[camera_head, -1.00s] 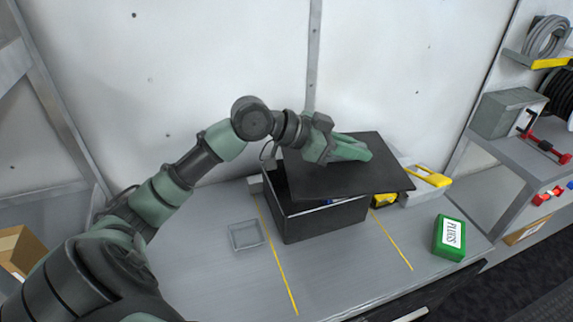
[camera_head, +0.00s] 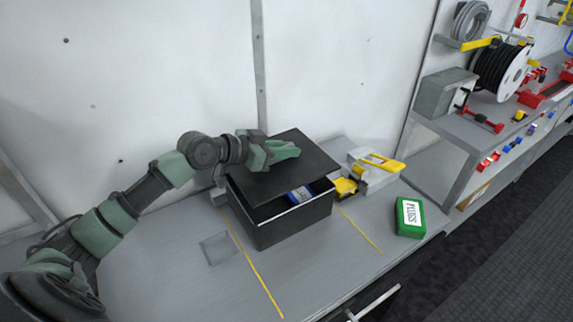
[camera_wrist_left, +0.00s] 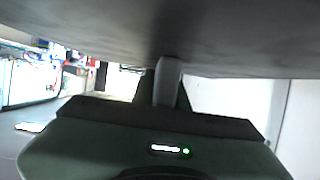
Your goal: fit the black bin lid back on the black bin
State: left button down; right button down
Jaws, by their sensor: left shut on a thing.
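The black bin (camera_head: 285,228) stands on the grey bench between two yellow lines. The black bin lid (camera_head: 298,160) lies over the back of the bin's opening, tilted and off square. The front part of the opening is uncovered, and a blue item (camera_head: 300,195) shows inside. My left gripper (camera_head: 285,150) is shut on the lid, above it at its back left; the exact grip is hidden. In the left wrist view the lid's dark surface (camera_wrist_left: 150,40) fills the top of the picture. My right gripper is not in view.
A green box labelled PLUGS (camera_head: 409,217) stands right of the bin. A white and yellow caddy (camera_head: 375,170) and a yellow item (camera_head: 345,187) are close behind its right side. A flat square tray (camera_head: 219,248) lies left. The white wall is close behind.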

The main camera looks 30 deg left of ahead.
pick_arm(q)
notch_tip(320, 180, down, 6)
dwell(0.4)
jog(key=shift+f, duration=0.1)
jog(key=c, duration=1.4)
grip_release()
